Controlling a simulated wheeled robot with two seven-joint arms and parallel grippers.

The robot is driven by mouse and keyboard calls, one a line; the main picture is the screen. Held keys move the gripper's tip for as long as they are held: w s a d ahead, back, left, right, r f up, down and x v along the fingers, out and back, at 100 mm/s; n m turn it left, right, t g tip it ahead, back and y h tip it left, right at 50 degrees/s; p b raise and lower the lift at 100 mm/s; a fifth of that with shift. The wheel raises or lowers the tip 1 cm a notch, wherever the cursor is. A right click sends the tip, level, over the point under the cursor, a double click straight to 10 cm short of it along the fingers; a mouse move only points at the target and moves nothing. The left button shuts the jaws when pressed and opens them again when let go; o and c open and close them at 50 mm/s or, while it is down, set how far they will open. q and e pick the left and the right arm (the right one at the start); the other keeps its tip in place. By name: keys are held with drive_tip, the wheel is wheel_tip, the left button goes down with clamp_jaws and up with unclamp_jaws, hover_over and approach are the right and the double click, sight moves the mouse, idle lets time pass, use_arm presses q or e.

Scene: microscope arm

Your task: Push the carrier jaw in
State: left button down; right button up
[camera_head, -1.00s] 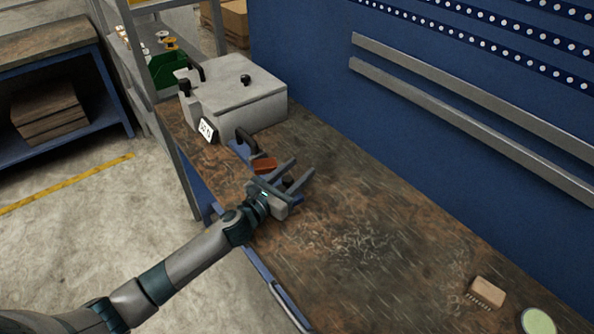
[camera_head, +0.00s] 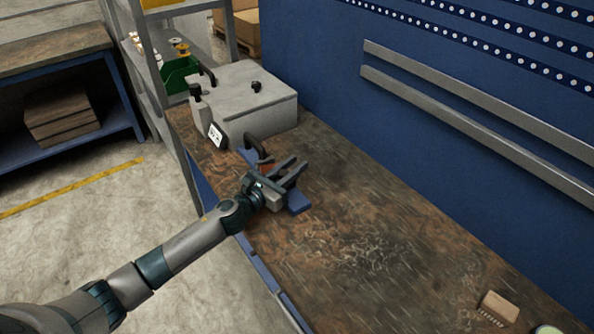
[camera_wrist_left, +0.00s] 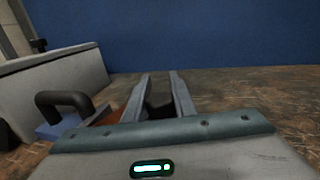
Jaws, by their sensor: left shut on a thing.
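The carrier is a low blue fixture on the bench, and its blue end block (camera_head: 299,203) shows to the right of my gripper. A black curved handle (camera_head: 257,148) stands at its far end, and also shows in the left wrist view (camera_wrist_left: 66,99). A red-brown piece (camera_wrist_left: 106,117) lies between that handle and my fingers. My left gripper (camera_head: 292,168) reaches over the fixture from the front edge. Its two fingers are shut on a dark part (camera_wrist_left: 160,103), probably the carrier jaw, which they mostly hide. My right gripper is out of view.
A grey lidded box (camera_head: 245,100) with a white label stands just beyond the handle. A wooden brush (camera_head: 499,307) lies far right on the bench (camera_head: 350,220). The middle of the bench is clear apart from scattered shavings. A blue wall (camera_head: 330,60) runs along the back.

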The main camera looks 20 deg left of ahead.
sight(280, 178)
use_arm(q)
drive_tip(key=c, duration=1.5)
unclamp_jaws()
drive_tip(key=shift+o, duration=0.2)
drive_tip(key=shift+s, duration=0.15)
drive_tip(key=shift+s+a, duration=0.2)
drive_tip(key=shift+s, duration=0.2)
drive_tip(key=b+v, duration=0.1)
drive_tip(key=v, duration=0.2)
drive_tip(key=shift+s+a+f, duration=0.1)
drive_tip(key=shift+s+f, duration=0.1)
drive_tip(key=shift+s, duration=0.05)
drive_tip(key=b+v, duration=0.3)
drive_tip(key=v, duration=0.9)
drive_tip(key=shift+r, duration=0.1)
drive_tip(key=shift+s+a+r+b, duration=0.1)
drive_tip(key=shift+s+a+b, duration=0.15)
drive_tip(key=shift+s+b, duration=0.1)
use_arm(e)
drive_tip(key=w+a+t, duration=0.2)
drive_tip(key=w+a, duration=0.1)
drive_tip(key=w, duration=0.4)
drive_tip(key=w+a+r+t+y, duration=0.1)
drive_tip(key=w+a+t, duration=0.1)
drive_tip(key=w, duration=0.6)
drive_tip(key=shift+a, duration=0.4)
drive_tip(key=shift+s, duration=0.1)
